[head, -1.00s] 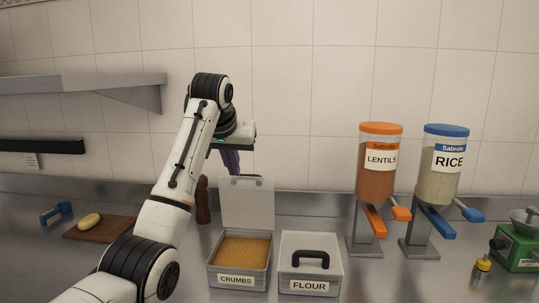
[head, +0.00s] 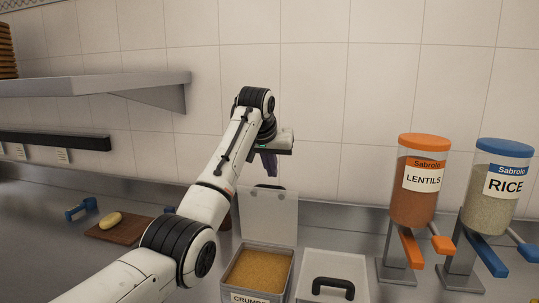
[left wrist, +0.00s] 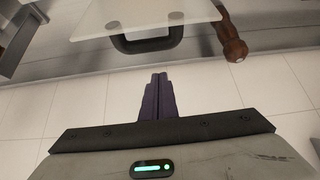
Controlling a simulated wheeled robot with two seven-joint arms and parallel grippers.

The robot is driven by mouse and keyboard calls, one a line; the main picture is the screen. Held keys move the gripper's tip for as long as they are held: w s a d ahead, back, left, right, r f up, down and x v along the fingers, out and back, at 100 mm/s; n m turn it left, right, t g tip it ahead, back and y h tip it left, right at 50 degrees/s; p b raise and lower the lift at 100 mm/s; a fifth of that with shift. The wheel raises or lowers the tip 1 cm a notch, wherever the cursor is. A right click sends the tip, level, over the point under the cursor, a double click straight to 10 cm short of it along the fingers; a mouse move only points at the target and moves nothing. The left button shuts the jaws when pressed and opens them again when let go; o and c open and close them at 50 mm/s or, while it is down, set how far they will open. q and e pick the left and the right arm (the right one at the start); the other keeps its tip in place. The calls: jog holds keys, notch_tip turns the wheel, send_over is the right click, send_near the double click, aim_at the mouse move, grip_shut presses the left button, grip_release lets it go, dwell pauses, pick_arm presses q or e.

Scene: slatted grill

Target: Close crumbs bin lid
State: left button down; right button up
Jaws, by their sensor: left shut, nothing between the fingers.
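The crumbs bin (head: 290,262), a grey box of yellow-brown crumbs, stands open at the bottom of the head view. Its translucent lid (head: 270,218) stands upright at the bin's back edge. A dark handle just shows behind the lid's top edge. In the left wrist view the lid (left wrist: 90,14) and its black handle (left wrist: 147,44) are at the top. My left gripper (head: 268,170), with dark purple fingers, is shut and empty, above and apparently behind the lid's top edge. Its fingers (left wrist: 158,78) point toward the handle with a gap between. My right gripper is not in view.
The flour bin (head: 355,265), closed with a black handle, stands right of the crumbs bin. Lentils (head: 413,195) and rice (head: 495,200) dispensers stand farther right. A cutting board (head: 125,236) lies left. A brown bottle-like object (left wrist: 233,45) is near the lid. A shelf (head: 90,84) juts from the wall.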

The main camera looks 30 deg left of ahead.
pick_arm(q)
jog(key=shift+s+d+f, duration=0.15)
jog(key=shift+s, duration=0.45)
jog(key=shift+s+d+f, duration=0.2)
jog(key=shift+s, duration=0.35)
jog(key=shift+s+d+f, duration=0.15)
jog(key=shift+s, duration=0.45)
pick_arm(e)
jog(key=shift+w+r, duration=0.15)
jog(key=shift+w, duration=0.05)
